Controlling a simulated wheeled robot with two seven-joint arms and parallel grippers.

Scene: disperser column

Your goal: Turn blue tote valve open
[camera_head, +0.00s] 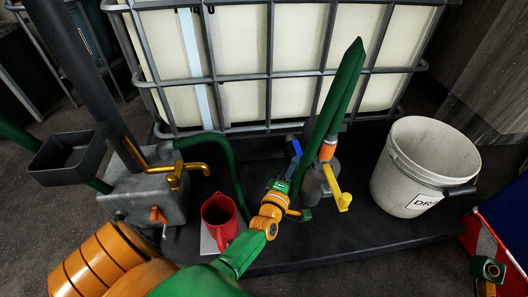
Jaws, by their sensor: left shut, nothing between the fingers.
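The blue valve handle (295,145) stands in front of the tote (250,70), a pale container in a grey cage, near its lower middle. My left gripper (279,185) is below and slightly left of the blue handle, with a visible space between them. It is shut and empty; its tips are small and partly lost against the dark deck. A green and orange end piece (488,268) at the lower right appears to be my right gripper; its fingers cannot be made out.
A yellow handle (342,200) and a tall green hose-like shape (345,85) are close right of my left gripper. A red mug (220,218) is at left, near a grey box with a golden tap (185,168). A white bucket (408,165) is at right on the dark deck (370,240).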

